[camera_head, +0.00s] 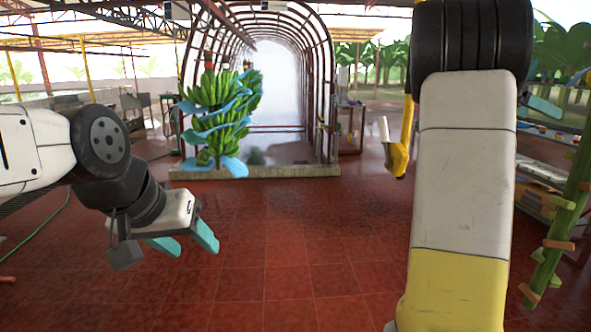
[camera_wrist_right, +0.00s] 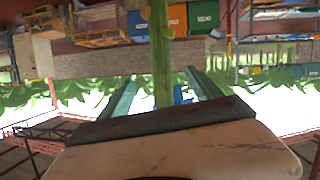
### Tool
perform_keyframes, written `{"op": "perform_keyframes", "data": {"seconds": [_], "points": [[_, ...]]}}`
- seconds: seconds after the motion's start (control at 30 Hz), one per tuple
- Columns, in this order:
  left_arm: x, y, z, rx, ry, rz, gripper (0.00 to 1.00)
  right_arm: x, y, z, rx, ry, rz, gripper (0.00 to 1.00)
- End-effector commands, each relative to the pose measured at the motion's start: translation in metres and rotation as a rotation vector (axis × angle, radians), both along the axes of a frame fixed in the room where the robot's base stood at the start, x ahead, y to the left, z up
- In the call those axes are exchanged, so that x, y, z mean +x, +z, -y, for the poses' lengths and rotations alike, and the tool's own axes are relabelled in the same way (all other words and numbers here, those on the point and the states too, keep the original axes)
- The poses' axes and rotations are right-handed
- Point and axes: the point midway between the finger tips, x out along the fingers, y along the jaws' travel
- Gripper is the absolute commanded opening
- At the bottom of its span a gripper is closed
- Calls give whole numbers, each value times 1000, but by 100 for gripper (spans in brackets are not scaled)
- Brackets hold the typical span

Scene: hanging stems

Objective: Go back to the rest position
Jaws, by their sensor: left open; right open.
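My left gripper (camera_head: 188,240) is open and empty in the head view, low at the left, with its teal fingers apart above the red floor. My right arm fills the right of the head view and hides much behind it. A teal finger of my right gripper (camera_head: 545,105) shows past its right side. In the right wrist view my right gripper (camera_wrist_right: 160,77) is open, its teal fingers apart. A green stem (camera_wrist_right: 161,45) shows between them; I cannot tell whether it is within reach or farther off. A blue bit shows by its lower end.
A banana bunch (camera_head: 215,115) with blue sheets hangs before the arched tunnel. A green stem with cut stubs (camera_head: 566,210) hangs at the far right. A yellow tool (camera_head: 397,158) shows beside my right arm. Colored crates (camera_wrist_right: 178,20) show in the wrist view. The middle floor is clear.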

Motion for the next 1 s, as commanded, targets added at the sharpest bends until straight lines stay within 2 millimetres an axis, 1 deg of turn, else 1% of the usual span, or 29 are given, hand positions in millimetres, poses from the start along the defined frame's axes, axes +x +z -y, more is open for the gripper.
{"op": "perform_keyframes", "data": {"seconds": [0.03,0.17,0.2,0.27,0.3,0.37,0.4,0.43,0.47,0.5,0.57,0.6,0.67,0.7,0.8,0.83,0.9,1.0], "points": [[0,0,0,0,0,0,54,-4,-15,-3,61,24,-12,73],[0,0,0,0,0,0,54,-10,-59,-24,242,125,-58,73],[0,0,0,0,0,0,54,-12,-74,-34,306,169,-73,73],[0,0,0,0,0,0,54,-15,-97,-56,410,252,-98,73],[0,0,0,0,0,0,54,-18,-112,-75,486,322,-113,73],[0,0,0,0,0,0,54,-24,-133,-112,597,449,-138,73],[0,0,0,0,0,0,54,-28,-143,-140,666,545,-153,73],[0,0,0,0,0,0,54,-33,-150,-162,710,621,-166,73],[0,0,0,0,0,0,54,-38,-155,-184,749,695,-175,73],[0,0,0,0,0,0,54,-45,-160,-214,791,797,-190,73],[0,0,0,0,0,0,54,-59,-165,-257,836,947,-207,73],[0,0,0,0,0,0,54,-70,-168,-286,856,1048,-221,73],[0,0,0,0,0,0,54,-88,-171,-326,868,1188,-237,73],[0,0,0,0,0,0,54,-100,-173,-350,867,1274,-251,73],[0,0,0,0,0,0,54,-129,-180,-399,845,1455,-279,73],[0,0,0,0,0,0,54,-137,-182,-411,834,1498,-286,73],[0,0,0,0,0,0,54,-151,-187,-431,814,1574,-302,73],[0,0,0,0,0,0,54,-162,-192,-447,790,1636,-316,73]]}}
